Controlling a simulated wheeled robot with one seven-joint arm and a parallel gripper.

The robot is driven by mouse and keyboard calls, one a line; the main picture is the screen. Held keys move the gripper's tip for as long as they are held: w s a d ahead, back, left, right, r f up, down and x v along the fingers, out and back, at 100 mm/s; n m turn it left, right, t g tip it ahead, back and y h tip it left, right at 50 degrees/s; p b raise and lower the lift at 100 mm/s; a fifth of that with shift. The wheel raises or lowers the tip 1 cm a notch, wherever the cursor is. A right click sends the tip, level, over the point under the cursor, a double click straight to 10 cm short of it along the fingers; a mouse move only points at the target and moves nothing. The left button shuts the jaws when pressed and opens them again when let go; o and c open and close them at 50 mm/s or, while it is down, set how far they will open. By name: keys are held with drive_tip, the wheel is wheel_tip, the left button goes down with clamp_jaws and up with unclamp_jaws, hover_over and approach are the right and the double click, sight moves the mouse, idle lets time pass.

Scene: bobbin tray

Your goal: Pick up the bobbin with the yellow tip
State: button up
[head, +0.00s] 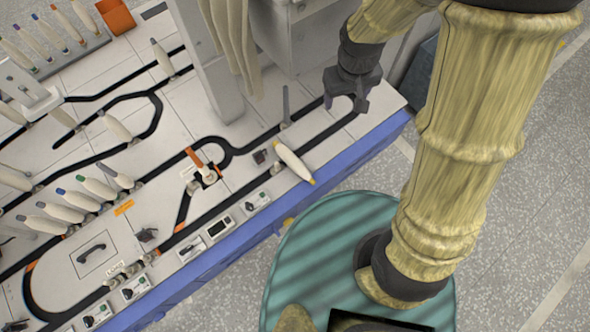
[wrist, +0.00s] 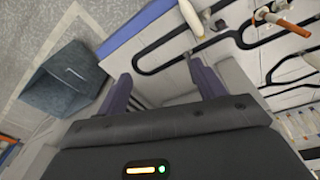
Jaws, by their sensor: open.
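The bobbin with the yellow tip (head: 294,161) lies tilted near the front edge of the white table, its yellow end pointing toward the blue edge.
Several other bobbins (head: 68,212) stand along the black track at left. A thin grey post (head: 285,106) stands between my gripper and the bobbin's area. A grey column (head: 212,90) rises behind. A dark blue bin (wrist: 68,82) stands beyond the table's end.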

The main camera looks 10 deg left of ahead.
sight(295, 162)
drive_tip(key=a+f+n+b, duration=0.1)
drive_tip(key=a+f+b, duration=0.3)
drive_tip(key=f+b, duration=0.3)
drive_tip(key=a+f+n+b, duration=0.2)
drive_tip(key=a+f+b, duration=0.3)
drive_tip(key=f, duration=0.7)
drive_tip(key=s+a+f+n+h+b, duration=0.1)
drive_tip(key=a+f+b, duration=0.3)
drive_tip(key=f+b, duration=0.5)
drive_tip(key=shift+a+f+n, duration=0.2)
drive_tip(key=shift+f+n, duration=0.3)
drive_tip(key=shift+f, duration=0.25)
drive_tip(key=f+b, duration=0.2)
drive_tip(key=f, duration=0.2)
drive_tip(key=w+f+b, duration=0.1)
drive_tip(key=f+b, duration=0.1)
drive_tip(key=f, duration=0.2)
drive_tip(key=d+f+b, duration=0.1)
drive_tip(key=f+b, duration=0.2)
drive_tip(key=f, duration=0.1)
drive_tip(key=shift+w+f, duration=0.1)
drive_tip(key=shift+w, duration=0.05)
drive_tip(key=f+b, duration=0.4)
drive_tip(key=f, duration=0.1)
drive_tip(key=shift+w+d+f, duration=0.1)
drive_tip(key=shift+w, duration=0.15)
